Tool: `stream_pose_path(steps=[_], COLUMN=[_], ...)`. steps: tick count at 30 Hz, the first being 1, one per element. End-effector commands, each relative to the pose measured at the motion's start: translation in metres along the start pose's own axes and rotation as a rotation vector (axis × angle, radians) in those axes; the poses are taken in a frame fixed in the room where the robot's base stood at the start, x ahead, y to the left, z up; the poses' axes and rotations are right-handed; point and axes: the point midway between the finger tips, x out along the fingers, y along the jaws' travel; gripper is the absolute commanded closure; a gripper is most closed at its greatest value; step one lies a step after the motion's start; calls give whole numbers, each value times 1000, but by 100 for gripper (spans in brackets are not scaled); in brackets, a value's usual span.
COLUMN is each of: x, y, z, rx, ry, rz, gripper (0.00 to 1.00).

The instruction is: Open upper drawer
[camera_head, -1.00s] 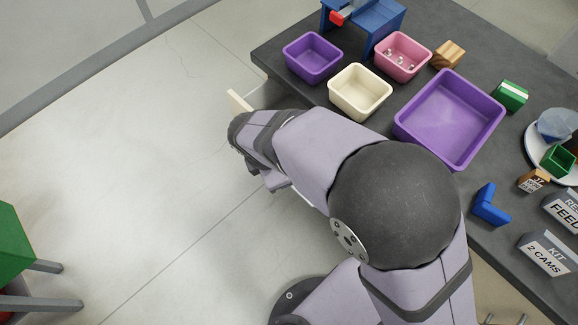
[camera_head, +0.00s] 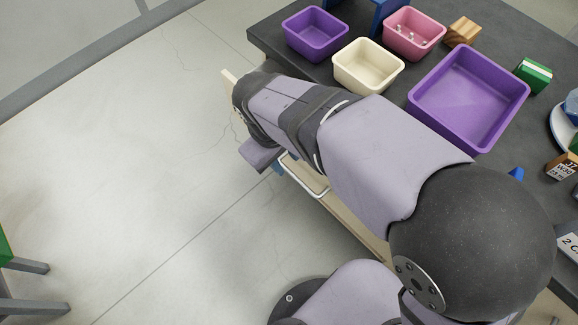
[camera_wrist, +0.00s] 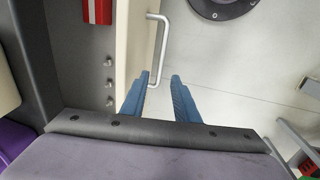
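The upper drawer stands pulled out from the dark table. Its beige front panel (camera_wrist: 134,45) shows in the wrist view, and its far end (camera_head: 229,79) shows past my arm in the head view. The grey inside is partly visible. A silver bar handle (camera_wrist: 163,45) is on the outer face; it also shows in the head view (camera_head: 308,180). My gripper (camera_wrist: 159,80) has two blue fingers spread apart, near one end of the handle. That end lies around the gap between the fingertips; I cannot tell if they touch it. My arm hides much of the drawer in the head view.
In the drawer lie a red-and-white block (camera_wrist: 98,10) and several small metal pegs (camera_wrist: 108,81). On the table are purple bins (camera_head: 315,34) (camera_head: 468,97), a cream bin (camera_head: 368,66) and a pink bin (camera_head: 413,33). The floor left of the drawer is clear.

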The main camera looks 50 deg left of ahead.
Motion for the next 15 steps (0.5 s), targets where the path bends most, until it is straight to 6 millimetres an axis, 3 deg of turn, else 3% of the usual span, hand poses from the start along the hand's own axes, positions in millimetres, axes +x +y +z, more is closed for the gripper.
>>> stream_pose_path(steps=[9,15], x=[42,59], y=[0,0], z=[1,0], rx=[-1,-1], ry=[-3,-2], rz=[0,0], gripper=[72,72])
